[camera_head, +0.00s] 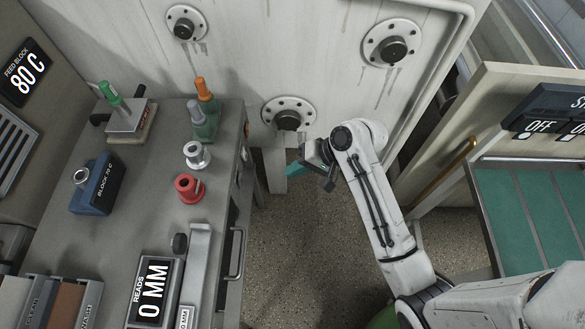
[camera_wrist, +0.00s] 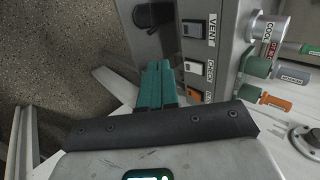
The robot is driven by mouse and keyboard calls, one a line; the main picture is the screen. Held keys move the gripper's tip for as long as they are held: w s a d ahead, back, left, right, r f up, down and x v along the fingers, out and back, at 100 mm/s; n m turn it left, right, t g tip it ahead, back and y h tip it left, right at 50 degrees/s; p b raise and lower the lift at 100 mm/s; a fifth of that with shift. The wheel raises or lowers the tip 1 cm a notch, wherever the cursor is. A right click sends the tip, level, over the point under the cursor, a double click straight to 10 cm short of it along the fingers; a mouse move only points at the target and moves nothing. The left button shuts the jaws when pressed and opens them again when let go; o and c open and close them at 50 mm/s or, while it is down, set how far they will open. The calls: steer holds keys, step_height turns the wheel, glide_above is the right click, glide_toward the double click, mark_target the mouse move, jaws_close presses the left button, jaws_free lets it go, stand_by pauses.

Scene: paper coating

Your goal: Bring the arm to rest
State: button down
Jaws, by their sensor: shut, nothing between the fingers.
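My gripper (camera_head: 294,169) shows in the head view with teal fingertips, at the end of my white arm. It is past the right side of the grey bench, above the speckled floor and in front of the pale wall. In the wrist view my gripper (camera_wrist: 157,82) has its two teal fingers together with nothing between them. The fingers point toward the side of a grey cabinet with labelled switches. My arm is bent and raised, with its wrist near the lowest wall fitting.
The grey bench (camera_head: 150,197) holds a red spool (camera_head: 189,188), a white spool (camera_head: 196,156), a blue block (camera_head: 97,184) and a 0 MM readout (camera_head: 152,293). Wall fittings (camera_head: 289,118) stand behind my wrist. A green-topped table (camera_head: 540,215) is at right. Switches (camera_wrist: 194,68) show in the wrist view.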

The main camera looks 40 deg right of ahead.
stand_by(0.4)
steer(key=s+n+g+h, duration=0.5)
steer(key=s+n, duration=0.3)
steer(key=s, duration=1)
steer(key=shift+s+r+h, duration=0.25)
steer(key=shift+s+h, duration=0.15)
steer(key=shift+h, duration=0.2)
steer(key=shift+d, duration=0.1)
